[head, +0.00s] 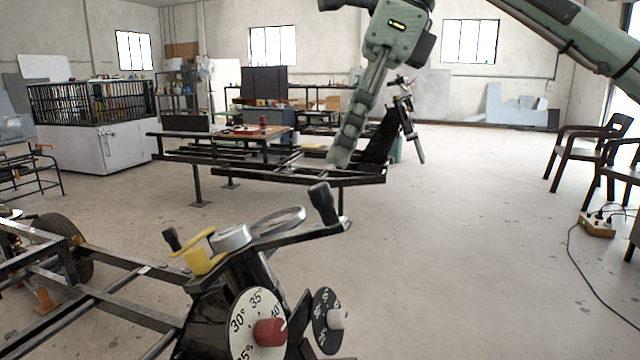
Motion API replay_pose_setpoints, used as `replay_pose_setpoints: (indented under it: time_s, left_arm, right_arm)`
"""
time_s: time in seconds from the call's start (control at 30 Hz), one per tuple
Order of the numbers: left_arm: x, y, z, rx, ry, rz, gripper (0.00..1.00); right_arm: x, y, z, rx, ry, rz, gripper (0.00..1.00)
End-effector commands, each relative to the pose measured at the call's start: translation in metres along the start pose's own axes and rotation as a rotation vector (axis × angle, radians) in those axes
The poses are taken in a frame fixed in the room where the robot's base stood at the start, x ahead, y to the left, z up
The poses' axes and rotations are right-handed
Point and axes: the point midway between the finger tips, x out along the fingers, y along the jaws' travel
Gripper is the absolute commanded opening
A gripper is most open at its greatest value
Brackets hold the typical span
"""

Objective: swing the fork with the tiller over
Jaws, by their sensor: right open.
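The tiller (300,238) is a dark bar across the top of the black fork (215,310) in the lower middle of the head view. It has a black upright grip (323,203) at its right end and a smaller one (172,239) at its left. A yellow piece (203,255) and a metal ring (279,220) sit on it. A white dial (245,318) marked in degrees and a black dial (322,325) face me below. My right gripper (340,160) comes down from the top, open and empty, above the right grip in the picture and apart from it. My left gripper is out of view.
The tiller belongs to a black frame (110,315) with a wheel (68,240) at the left. A second dark frame (300,172) stands behind. Chairs (585,150) and a socket box (597,226) with a cable are at the right. The floor right of the tiller is clear.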

Motion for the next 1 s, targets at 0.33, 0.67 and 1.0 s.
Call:
replay_pose_setpoints:
  time_s: [0.33, 0.67, 1.0]
  left_arm:
    - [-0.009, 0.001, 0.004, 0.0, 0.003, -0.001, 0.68]
    - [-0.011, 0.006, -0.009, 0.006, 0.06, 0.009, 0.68]
    - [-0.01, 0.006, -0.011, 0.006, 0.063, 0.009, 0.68]
  right_arm:
    - [0.049, 0.001, 0.0, -0.002, 0.002, 0.003, 0.44]
    - [0.077, 0.001, 0.001, -0.002, -0.001, 0.001, 0.44]
    - [0.077, 0.001, 0.001, -0.002, -0.001, 0.001, 0.3]
